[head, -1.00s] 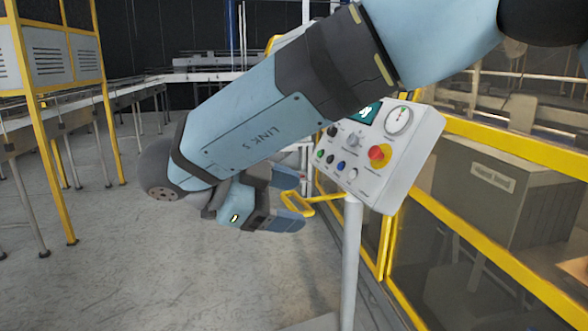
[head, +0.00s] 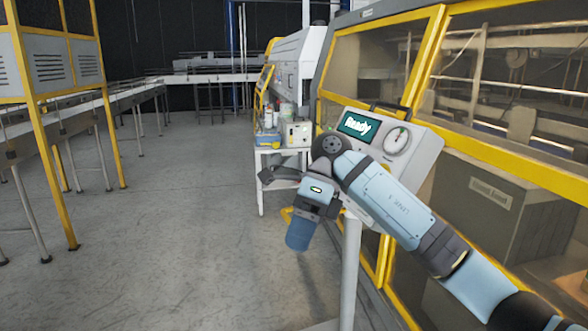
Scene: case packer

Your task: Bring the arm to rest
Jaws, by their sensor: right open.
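My right arm comes in from the lower right, and its gripper (head: 280,208) hangs in the air in front of the control panel (head: 425,150). The gripper is open, its two fingers spread apart, with nothing between them. The panel stands on a grey post (head: 349,275). Its screen (head: 359,126) reads "Ready" and a round gauge (head: 397,139) shows beside it. My arm hides the panel's lower part, where the buttons are. My left gripper is out of view.
A yellow-framed machine enclosure (head: 480,138) runs along the right. A small white table (head: 261,184) with bottles and boxes stands behind the gripper. Conveyors (head: 80,115) line the left. The grey floor (head: 170,230) between is clear.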

